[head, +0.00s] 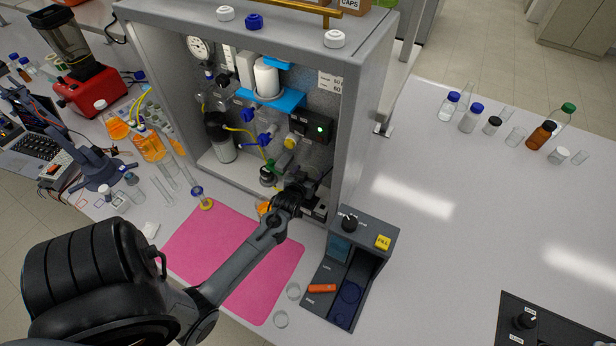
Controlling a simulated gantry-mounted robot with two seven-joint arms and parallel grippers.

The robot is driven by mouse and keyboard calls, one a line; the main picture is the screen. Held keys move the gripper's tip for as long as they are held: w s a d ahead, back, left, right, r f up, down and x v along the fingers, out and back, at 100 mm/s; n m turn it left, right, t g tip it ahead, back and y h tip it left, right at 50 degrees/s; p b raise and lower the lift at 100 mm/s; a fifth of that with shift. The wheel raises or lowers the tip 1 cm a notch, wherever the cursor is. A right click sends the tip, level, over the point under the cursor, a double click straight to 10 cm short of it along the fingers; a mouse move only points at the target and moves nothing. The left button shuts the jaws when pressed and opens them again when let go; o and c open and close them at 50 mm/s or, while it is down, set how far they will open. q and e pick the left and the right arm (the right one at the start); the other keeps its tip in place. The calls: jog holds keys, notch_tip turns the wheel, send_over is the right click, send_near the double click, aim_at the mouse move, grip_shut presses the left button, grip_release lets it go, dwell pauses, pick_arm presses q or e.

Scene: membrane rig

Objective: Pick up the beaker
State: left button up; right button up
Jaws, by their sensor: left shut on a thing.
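My left gripper (305,186) is at the lower front opening of the grey rig cabinet, beyond the far right edge of the pink mat. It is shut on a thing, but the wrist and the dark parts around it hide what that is. A small orange patch (264,208), perhaps a beaker's contents, shows just left of my wrist, mostly covered. I cannot tell whether it touches the gripper. My right gripper is not in view.
The grey cabinet (372,120) holds valves, a gauge and yellow tubing. A dark control station (385,255) with a yellow FILL button stands right of the mat (270,290). Glassware (160,185) crowds the left; bottles (470,118) stand far right. The table's right middle is clear.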

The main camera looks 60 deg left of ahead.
pick_arm(q)
jog(key=shift+r, duration=0.1)
jog(key=shift+s+r, duration=0.15)
notch_tip(320, 180, up, 7)
jog(key=shift+f+b, duration=0.15)
jog(key=shift+b, duration=0.4)
jog(key=s+d+b, duration=0.1)
jog(key=s+b, duration=0.1)
jog(key=s, duration=1.7)
jog(key=shift+s+f+b, duration=0.15)
jog(key=shift+s+b, duration=0.15)
jog(key=shift+b, duration=0.05)
jog(key=shift+w+d, duration=0.1)
jog(key=shift+d, duration=0.05)
